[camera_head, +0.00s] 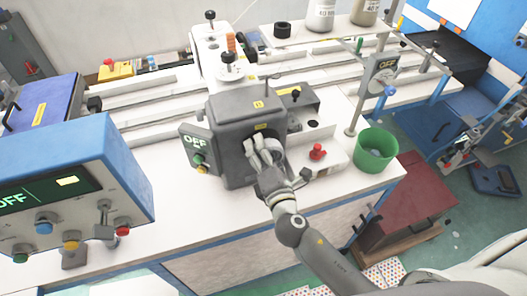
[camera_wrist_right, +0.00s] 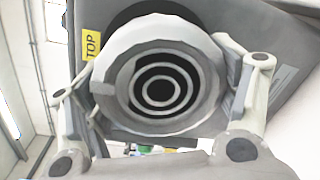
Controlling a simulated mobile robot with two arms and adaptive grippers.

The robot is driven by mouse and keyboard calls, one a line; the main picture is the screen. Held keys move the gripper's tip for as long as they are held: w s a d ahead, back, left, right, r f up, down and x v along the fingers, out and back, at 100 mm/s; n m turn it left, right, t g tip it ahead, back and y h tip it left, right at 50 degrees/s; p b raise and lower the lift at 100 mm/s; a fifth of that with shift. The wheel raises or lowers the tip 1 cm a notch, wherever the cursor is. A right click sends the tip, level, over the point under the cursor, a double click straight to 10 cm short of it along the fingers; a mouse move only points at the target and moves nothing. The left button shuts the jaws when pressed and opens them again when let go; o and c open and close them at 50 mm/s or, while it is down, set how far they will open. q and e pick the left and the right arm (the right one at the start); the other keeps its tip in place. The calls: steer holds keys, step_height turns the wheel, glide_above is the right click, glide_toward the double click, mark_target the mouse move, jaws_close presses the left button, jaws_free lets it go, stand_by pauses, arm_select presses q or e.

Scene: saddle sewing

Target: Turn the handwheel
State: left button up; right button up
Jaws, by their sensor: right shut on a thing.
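The handwheel (camera_wrist_right: 109,57) is a pale grey round wheel with dark concentric rings at its centre, on the side of the dark grey machine head (camera_head: 245,106). My right gripper (camera_head: 265,155) reaches it from the front. In the right wrist view the two fingers (camera_wrist_right: 158,100) stand on either side of the wheel and close on its rim. In the head view the fingers and wrist hide most of the wheel. My left gripper does not show.
A panel reading OFF (camera_head: 195,142) juts from the machine's left side. A red button (camera_head: 317,152) on a white box and a green bin (camera_head: 375,150) stand right of the gripper. A blue control box (camera_head: 75,180) is at the left front.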

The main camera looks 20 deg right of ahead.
steer(key=o, duration=1)
steer(key=s, duration=1.2)
steer(key=shift+a+r, duration=0.1)
steer(key=shift+r, duration=0.25)
steer(key=shift+f, duration=0.1)
